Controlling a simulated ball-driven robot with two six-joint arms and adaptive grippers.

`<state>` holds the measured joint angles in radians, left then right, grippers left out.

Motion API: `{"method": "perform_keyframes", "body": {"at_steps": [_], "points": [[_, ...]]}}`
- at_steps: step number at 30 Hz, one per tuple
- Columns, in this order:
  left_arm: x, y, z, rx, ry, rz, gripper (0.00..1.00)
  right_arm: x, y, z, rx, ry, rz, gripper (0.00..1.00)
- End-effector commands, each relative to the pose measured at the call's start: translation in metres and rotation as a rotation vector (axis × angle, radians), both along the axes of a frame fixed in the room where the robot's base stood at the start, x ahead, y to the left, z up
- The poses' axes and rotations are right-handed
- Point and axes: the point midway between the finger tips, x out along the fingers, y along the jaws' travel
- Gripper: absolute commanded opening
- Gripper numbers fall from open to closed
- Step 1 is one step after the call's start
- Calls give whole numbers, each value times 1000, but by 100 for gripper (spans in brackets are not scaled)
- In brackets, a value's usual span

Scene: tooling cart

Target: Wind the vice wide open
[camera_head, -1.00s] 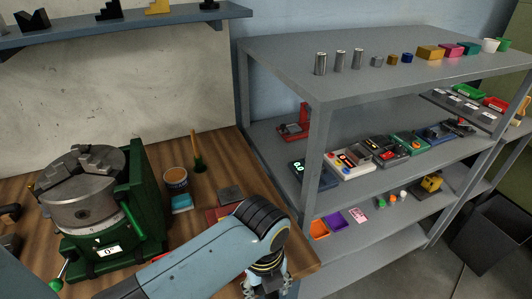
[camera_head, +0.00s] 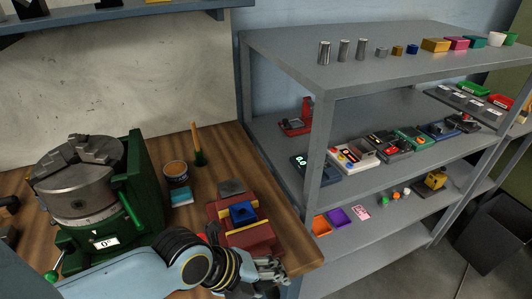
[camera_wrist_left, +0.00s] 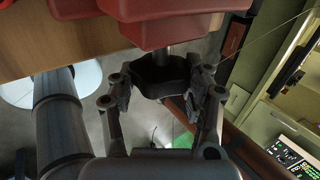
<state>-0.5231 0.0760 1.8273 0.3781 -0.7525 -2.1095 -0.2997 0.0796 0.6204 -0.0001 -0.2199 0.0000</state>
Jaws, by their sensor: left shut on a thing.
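The red vice (camera_head: 226,213) stands at the front right of the wooden bench, with yellow strips at its jaws. A blue block (camera_head: 243,211) sits between the jaws. In the left wrist view the red vice body (camera_wrist_left: 165,28) fills the top edge, and a dark vice handle (camera_wrist_left: 160,75) on a short shaft sits below it. My left gripper (camera_head: 272,270) is at the bench's front edge beside the vice's near end. In the wrist view its two fingers (camera_wrist_left: 163,96) are shut on the handle from both sides. My right gripper is out of view.
A green-framed rotary table with a chuck (camera_head: 80,185) stands on the bench's left. A tin (camera_head: 176,173), a teal block (camera_head: 181,197) and a green-and-wood brush (camera_head: 198,150) are behind the vice. Grey shelves (camera_head: 300,50) with small goods rise at right.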

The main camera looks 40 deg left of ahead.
Motion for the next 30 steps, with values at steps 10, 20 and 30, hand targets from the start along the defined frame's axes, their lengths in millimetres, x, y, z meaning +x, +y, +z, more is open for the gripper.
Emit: {"method": "perform_keyframes", "body": {"at_steps": [10, 20, 30], "points": [[0, 1, 0, -9, -30, 0, 17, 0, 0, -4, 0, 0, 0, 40], [0, 1, 0, -9, -30, 0, 65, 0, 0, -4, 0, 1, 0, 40], [-1, 1, 1, -10, -28, -1, 74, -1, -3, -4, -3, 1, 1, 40]]}}
